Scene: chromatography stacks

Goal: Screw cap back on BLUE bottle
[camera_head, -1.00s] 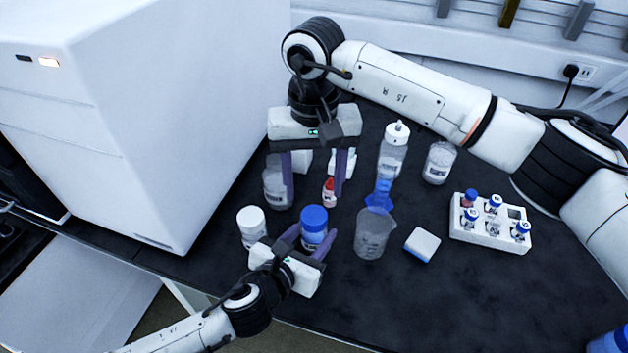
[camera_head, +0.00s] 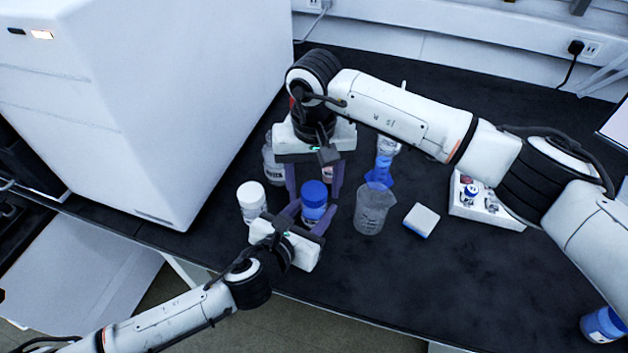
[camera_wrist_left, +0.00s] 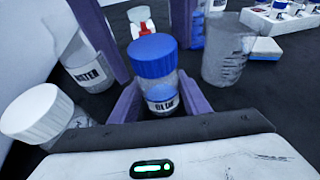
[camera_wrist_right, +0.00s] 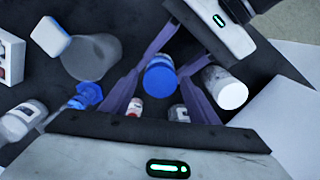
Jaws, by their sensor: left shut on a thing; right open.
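The BLUE bottle (camera_wrist_left: 163,98) is a clear bottle with a label reading BLUE. It stands upright on the bench. Its ribbed blue cap (camera_head: 314,192) sits on the bottle's top; I cannot tell how tightly. It also shows in the right wrist view (camera_wrist_right: 160,78). My left gripper (camera_head: 304,214) is shut on the bottle's body below the cap. My right gripper (camera_head: 314,186) is open, its purple fingers on either side of the cap, seemingly apart from it. The right gripper hides part of the bottles behind.
A white-capped bottle (camera_head: 251,200) stands close on the left. A beaker (camera_head: 370,212) and a white-and-blue block (camera_head: 421,219) are on the right.

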